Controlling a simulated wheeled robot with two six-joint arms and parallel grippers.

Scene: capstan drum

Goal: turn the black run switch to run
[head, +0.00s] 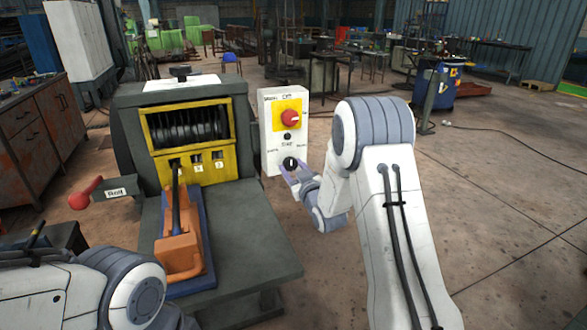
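The black run switch (290,163) is a round dark knob low on the white control box (270,135). A pale mark shows on it, but its setting is too small to read. My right gripper (289,171) is at the lower front of the box, right at the switch, and partly covers it. Whether its fingers touch or grip the knob cannot be told. My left arm shows at the lower left; its gripper is not in view.
Above the switch are a small black button (287,136) and a red knob on a yellow plate (289,117). Floor to the right is clear.

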